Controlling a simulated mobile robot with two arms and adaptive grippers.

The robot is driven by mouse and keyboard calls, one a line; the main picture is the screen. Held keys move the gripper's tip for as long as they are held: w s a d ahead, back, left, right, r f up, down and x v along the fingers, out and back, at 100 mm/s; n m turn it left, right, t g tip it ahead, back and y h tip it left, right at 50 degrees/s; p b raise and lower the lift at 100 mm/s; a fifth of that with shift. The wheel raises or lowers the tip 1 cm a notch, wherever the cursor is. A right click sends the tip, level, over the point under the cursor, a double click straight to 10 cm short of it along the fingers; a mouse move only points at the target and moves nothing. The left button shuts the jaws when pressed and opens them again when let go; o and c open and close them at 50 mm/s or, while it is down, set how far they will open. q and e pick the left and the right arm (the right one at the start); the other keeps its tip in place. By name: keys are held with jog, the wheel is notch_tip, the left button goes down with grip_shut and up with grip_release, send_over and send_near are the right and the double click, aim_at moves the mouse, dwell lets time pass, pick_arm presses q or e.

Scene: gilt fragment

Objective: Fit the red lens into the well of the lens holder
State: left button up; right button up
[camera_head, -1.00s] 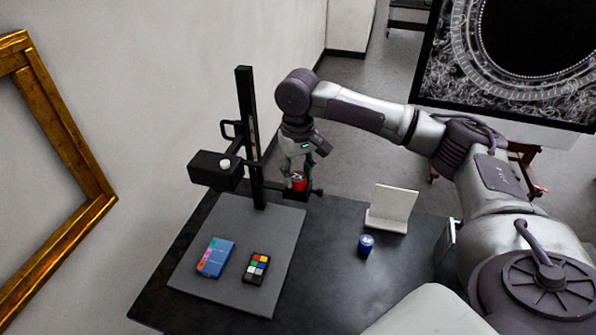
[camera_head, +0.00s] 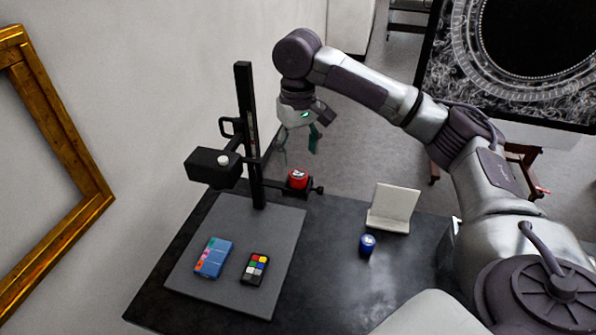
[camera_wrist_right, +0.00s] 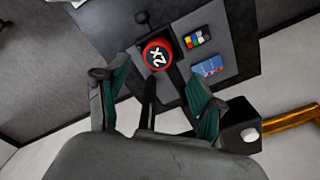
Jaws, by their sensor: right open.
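The red lens (camera_head: 297,177), a short red cylinder with a black top marked in white, sits upright at the black lens holder (camera_head: 292,191) beside the column. It also shows in the right wrist view (camera_wrist_right: 157,56). How deep it sits in the well is hidden. My right gripper (camera_head: 297,150) is open and empty, above the lens and apart from it. In the right wrist view its fingers (camera_wrist_right: 157,82) are spread, with the lens beyond them. My left gripper is not in view.
A black column (camera_head: 248,140) with a camera-like box (camera_head: 214,168) stands on a grey base board (camera_head: 222,212). The board carries a blue box (camera_head: 213,257) and a colour chart (camera_head: 256,268). A blue cylinder (camera_head: 367,243) and white stand (camera_head: 395,207) are at right.

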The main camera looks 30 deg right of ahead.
aim_at(298, 174)
notch_tip(298, 174, up, 6)
dwell(0.8)
